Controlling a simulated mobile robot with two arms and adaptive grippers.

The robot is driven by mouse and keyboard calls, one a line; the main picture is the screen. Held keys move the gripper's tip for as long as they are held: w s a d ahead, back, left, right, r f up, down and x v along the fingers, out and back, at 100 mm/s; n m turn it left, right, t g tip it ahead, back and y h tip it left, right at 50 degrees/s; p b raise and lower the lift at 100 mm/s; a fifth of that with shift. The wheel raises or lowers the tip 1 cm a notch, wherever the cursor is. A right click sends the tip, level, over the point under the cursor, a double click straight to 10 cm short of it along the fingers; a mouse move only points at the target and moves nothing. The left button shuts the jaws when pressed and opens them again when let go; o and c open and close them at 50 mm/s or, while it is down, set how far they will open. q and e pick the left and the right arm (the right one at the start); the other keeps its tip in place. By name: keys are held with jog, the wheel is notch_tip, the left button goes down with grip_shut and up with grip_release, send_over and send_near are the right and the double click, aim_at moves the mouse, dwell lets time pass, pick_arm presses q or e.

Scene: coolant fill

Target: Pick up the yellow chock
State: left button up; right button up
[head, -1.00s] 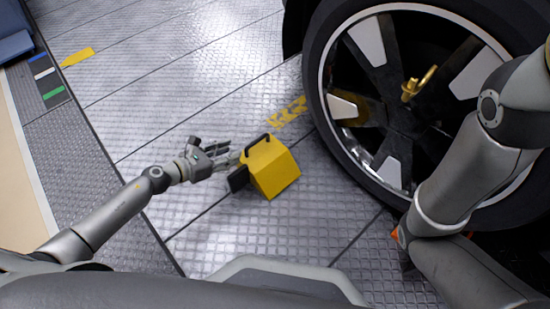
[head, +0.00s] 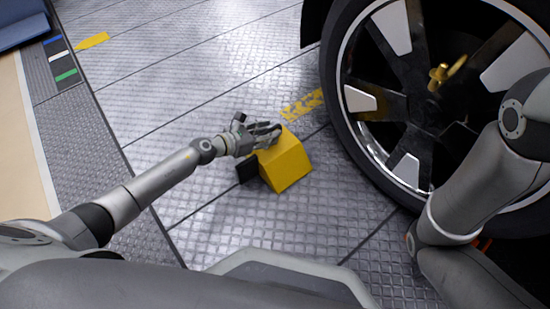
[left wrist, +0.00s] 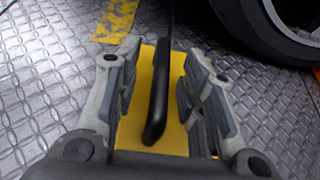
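The yellow chock (head: 286,163) is a wedge-like block on the metal floor, left of the wheel. In the left wrist view the chock (left wrist: 148,80) lies below my left gripper (left wrist: 160,85), with its black handle (left wrist: 160,95) running between the two fingers. The fingers are open, with a gap on each side of the handle. In the head view my left gripper (head: 268,136) is over the chock's top and hides most of the handle. A black part (head: 247,170) sticks out at the chock's left side. My right gripper is out of view; only its arm shows.
A large wheel (head: 343,130) with a dark tyre stands right of the chock. A yellow marking (head: 302,103) is on the floor behind the chock. The tread-plate floor (head: 200,90) is clear to the left and behind. A pale panel (head: 22,150) lies at the far left.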

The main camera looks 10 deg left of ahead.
pick_arm(q)
grip_shut()
dwell(0.5)
jog(key=shift+r, duration=0.1)
